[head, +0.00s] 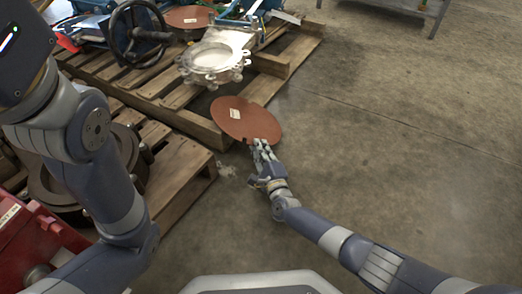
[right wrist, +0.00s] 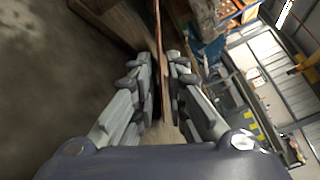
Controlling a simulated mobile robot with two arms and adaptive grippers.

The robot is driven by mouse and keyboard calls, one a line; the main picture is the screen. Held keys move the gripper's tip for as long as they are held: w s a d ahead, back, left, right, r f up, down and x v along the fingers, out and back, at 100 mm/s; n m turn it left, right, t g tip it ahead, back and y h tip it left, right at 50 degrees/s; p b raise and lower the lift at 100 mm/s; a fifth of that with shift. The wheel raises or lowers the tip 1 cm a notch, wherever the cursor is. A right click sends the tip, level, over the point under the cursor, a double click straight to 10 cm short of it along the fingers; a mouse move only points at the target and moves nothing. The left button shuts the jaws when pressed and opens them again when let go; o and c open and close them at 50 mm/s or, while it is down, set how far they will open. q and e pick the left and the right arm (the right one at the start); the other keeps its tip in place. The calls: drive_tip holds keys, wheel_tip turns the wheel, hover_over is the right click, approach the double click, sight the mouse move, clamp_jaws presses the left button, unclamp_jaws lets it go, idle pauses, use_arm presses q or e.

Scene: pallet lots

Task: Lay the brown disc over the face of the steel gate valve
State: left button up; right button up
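The brown disc (head: 246,119) carries a small white label and is held out beside the pallet's near right edge. My right gripper (head: 263,150) is shut on the disc's near rim. In the right wrist view the disc (right wrist: 158,32) shows edge-on as a thin brown strip between the fingers (right wrist: 163,85). The steel gate valve (head: 213,62), silver with a round bolted face turned upward, is on the pallet, above and left of the disc in the head view. The disc and valve look apart. My left arm shows at left, but its gripper is out of view.
The wooden pallet (head: 179,98) also bears a black handwheel (head: 138,34), another brown disc (head: 188,17) and blue parts (head: 239,8). A nearer pallet (head: 172,177) holds dark flanged parts. A red item (head: 30,240) is at lower left.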

drive_tip(key=shift+c, duration=0.3)
clamp_jaws()
drive_tip(key=shift+r, duration=0.15)
drive_tip(key=shift+w+d+r+p, duration=0.15)
drive_tip(key=shift+d+r+p, duration=0.25)
drive_tip(key=shift+r+p, duration=0.35)
